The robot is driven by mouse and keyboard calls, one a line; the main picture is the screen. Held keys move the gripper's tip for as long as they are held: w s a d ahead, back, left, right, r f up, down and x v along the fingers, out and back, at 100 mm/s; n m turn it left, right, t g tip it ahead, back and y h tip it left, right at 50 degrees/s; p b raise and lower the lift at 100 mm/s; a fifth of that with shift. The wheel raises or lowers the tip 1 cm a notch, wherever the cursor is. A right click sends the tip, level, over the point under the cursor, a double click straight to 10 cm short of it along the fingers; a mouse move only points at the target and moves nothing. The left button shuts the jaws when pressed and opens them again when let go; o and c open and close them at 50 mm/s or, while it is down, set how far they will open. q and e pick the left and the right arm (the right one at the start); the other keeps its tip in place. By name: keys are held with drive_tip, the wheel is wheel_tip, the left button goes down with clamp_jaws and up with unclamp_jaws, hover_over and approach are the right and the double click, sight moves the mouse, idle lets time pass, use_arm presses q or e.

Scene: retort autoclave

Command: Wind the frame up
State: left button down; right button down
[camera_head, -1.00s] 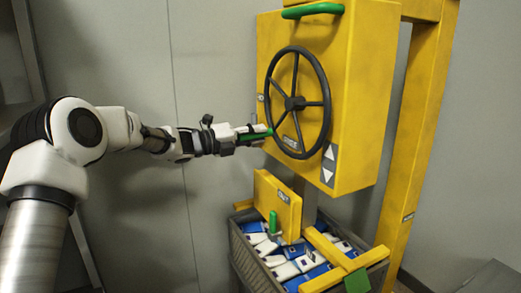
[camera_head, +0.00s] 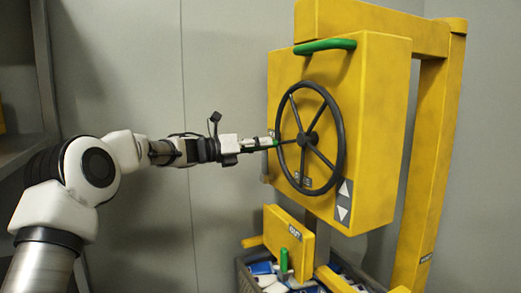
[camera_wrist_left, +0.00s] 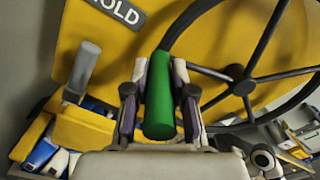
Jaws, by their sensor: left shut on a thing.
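A black hand wheel (camera_head: 308,138) with several spokes is mounted on the front of a yellow box (camera_head: 385,130). A green handle (camera_head: 276,143) stands out from the left side of its rim. My left gripper (camera_head: 270,143) is shut on this handle, its arm reaching in from the left. In the left wrist view the green handle (camera_wrist_left: 160,95) sits between the two fingers, and the wheel hub (camera_wrist_left: 244,87) is to the right. Below the box is a yellow frame part (camera_head: 300,225) with a green lever (camera_head: 284,260). My right gripper is not in view.
A grey crate (camera_head: 244,276) with blue and white packs stands under the frame, partly cut off. A fixed green bar (camera_head: 325,46) is at the box top, and a yellow post (camera_head: 430,170) stands at the right. A label with up and down arrows (camera_head: 344,200) is beside the wheel.

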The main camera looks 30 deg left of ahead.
use_arm(q)
drive_tip(key=shift+r, duration=0.15)
drive_tip(key=c, duration=1)
unclamp_jaws()
drive_tip(key=shift+o, duration=0.2)
wheel_tip(320, 180, up, 10)
drive_tip(key=shift+f, duration=0.1)
drive_tip(key=shift+f, duration=0.1)
